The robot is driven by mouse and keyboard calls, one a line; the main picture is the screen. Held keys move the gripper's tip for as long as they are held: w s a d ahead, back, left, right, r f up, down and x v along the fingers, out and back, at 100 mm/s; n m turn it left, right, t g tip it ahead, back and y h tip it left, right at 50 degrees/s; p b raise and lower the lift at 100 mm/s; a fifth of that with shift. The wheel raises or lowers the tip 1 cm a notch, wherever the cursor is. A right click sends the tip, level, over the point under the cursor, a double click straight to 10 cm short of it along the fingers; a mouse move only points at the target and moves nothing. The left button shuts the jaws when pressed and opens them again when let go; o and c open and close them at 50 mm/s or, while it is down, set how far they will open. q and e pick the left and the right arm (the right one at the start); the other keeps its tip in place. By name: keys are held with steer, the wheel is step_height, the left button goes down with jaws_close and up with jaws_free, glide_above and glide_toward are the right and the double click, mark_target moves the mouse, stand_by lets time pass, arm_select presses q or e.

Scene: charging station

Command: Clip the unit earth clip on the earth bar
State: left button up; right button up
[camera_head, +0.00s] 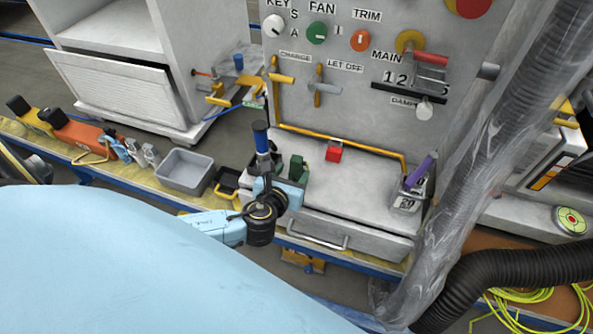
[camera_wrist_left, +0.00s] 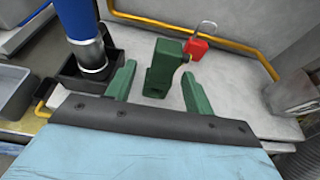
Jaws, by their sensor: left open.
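My left gripper (camera_head: 297,174) is over the near left of the grey bench. In the left wrist view its green fingers (camera_wrist_left: 159,72) are apart. A green block (camera_wrist_left: 163,64) shows between and beyond them; I cannot tell whether it touches either finger. A brass-coloured fitting (camera_head: 217,94) with yellow and blue parts stands left of the panel, a blue cable beside it. Small grey and blue clip-like pieces (camera_head: 140,152) lie on the left ledge. I cannot tell which of these is the unit earth clip or the earth bar. My right gripper is not in view.
A red padlock (camera_wrist_left: 196,48) lies beyond the green block. A blue-handled metal cylinder (camera_wrist_left: 86,35) stands close left in a black tray (camera_wrist_left: 75,80). A grey bin (camera_head: 185,171) is further left. A yellow rail (camera_head: 340,142) edges the bench; a clear plastic-wrapped hose hangs right.

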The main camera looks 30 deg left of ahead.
mark_target(295, 171)
arm_select(q)
steer(key=shift+w+f, duration=0.1)
steer(key=shift+w, duration=0.15)
steer(key=b+x, duration=0.1)
steer(key=x, duration=0.3)
steer(key=shift+w+f, duration=0.2)
steer(key=shift+f, duration=0.05)
steer(key=shift+w+b, duration=0.2)
steer(key=shift+b, duration=0.1)
steer(key=shift+c, duration=0.4)
steer(key=c, duration=0.7)
steer(key=shift+c, duration=0.6)
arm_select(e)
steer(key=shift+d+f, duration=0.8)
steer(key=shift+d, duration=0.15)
